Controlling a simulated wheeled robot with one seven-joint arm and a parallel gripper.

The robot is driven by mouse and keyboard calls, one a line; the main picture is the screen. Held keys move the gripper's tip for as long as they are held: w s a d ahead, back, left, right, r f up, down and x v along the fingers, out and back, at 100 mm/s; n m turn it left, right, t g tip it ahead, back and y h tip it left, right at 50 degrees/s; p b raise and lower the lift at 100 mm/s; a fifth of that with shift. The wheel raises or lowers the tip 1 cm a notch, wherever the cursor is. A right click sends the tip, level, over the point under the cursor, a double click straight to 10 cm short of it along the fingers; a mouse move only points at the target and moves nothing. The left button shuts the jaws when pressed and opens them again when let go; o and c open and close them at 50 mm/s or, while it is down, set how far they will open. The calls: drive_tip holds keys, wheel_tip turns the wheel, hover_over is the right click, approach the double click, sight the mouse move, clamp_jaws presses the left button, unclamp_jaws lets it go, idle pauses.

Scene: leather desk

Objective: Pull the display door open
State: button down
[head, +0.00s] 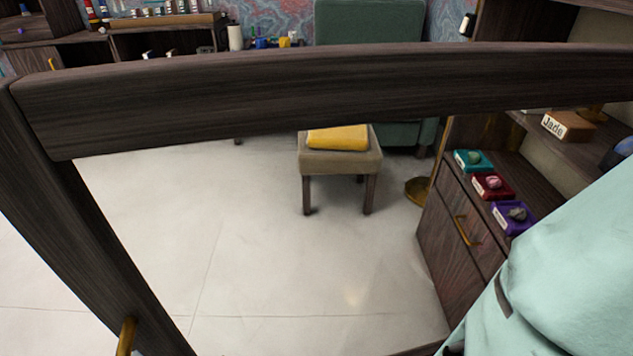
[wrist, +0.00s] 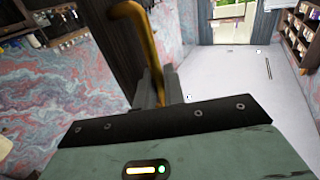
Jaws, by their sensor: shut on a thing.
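The display door (head: 330,92) is a dark wood frame that spans the head view close to the camera. Its top rail crosses the upper part and its stile runs down the left side. I see the room through its middle. A curved brass handle (head: 126,337) shows at the bottom left of the stile, cut off by the frame edge. In the wrist view, my gripper (wrist: 160,90) is shut on a brass handle (wrist: 149,38), which rises between the fingers and bends left at the top. My gripper's fingers are not visible in the head view.
A stool (head: 340,160) with a yellow cushion stands on the pale floor (head: 240,230), with a green armchair (head: 370,22) behind. A wooden cabinet (head: 455,230) with several stones on coloured stands is at right. The floor beyond the door's left half is clear.

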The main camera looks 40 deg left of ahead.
drive_tip(key=c, duration=1.9)
unclamp_jaws()
drive_tip(key=d+p, duration=0.3)
drive_tip(key=d, duration=0.1)
drive_tip(key=w+d+p, duration=0.1)
drive_tip(key=d+p, duration=0.2)
drive_tip(key=d, duration=0.1)
drive_tip(key=d+p, duration=0.4)
drive_tip(key=shift+w, duration=0.4)
drive_tip(key=shift+a, duration=0.1)
